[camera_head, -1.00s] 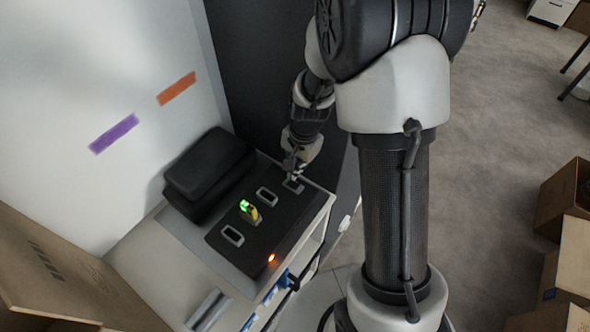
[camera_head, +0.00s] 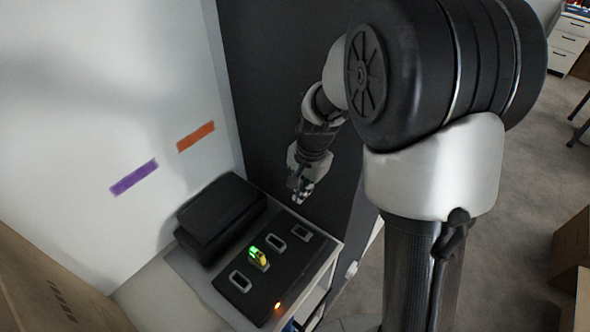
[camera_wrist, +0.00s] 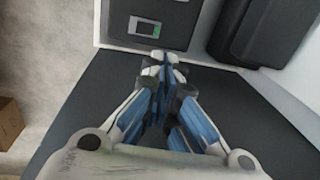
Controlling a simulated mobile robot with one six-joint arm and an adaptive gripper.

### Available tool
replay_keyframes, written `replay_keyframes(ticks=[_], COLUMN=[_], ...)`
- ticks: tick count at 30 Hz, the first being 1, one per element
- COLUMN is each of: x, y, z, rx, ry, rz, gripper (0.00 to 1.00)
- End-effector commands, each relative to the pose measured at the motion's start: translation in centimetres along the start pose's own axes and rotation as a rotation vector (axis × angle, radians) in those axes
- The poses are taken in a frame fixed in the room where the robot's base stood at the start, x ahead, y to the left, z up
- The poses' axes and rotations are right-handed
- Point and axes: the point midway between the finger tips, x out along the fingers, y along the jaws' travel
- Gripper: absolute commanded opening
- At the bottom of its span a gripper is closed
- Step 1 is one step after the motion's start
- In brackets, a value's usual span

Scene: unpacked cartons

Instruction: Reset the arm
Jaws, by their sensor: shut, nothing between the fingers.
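My gripper (camera_head: 300,196) is raised above the far end of a black panel (camera_head: 262,292) with several rectangular slots. It is apart from the panel. In the wrist view my gripper (camera_wrist: 160,62) shows its fingers together and empty, with a slot (camera_wrist: 145,28) holding a small green patch just beyond the tips. My arm (camera_head: 318,140) reaches down to the gripper from the upper right in the head view.
A yellow piece with a green light (camera_head: 259,257) stands in one slot, and an orange light (camera_head: 278,305) glows at the panel's near edge. A black stacked case (camera_head: 220,215) lies beside the panel against the wall. Cardboard boxes (camera_head: 570,245) stand at right.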

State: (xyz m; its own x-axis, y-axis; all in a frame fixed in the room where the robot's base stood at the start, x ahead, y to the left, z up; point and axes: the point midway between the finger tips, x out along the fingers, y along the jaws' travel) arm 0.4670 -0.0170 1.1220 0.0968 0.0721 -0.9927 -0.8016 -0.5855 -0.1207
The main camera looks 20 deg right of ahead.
Motion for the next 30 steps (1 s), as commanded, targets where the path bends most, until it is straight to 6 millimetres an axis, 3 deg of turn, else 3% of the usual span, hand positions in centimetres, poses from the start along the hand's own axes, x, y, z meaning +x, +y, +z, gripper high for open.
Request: replay_keyframes(ticks=[7,13,21,30], x=[-0.5,-4.9,-10.9,-12.3], y=[0.1,1.7,7.3,14.1], z=[0.2,2.5,8.1,13.4], rx=[-0.017,-0.177,-0.527,-0.849], ry=[0.005,0.053,0.163,0.286], rz=[-0.005,-0.041,-0.081,-0.087], gripper=[0.0,0.0,0.0,0.0])
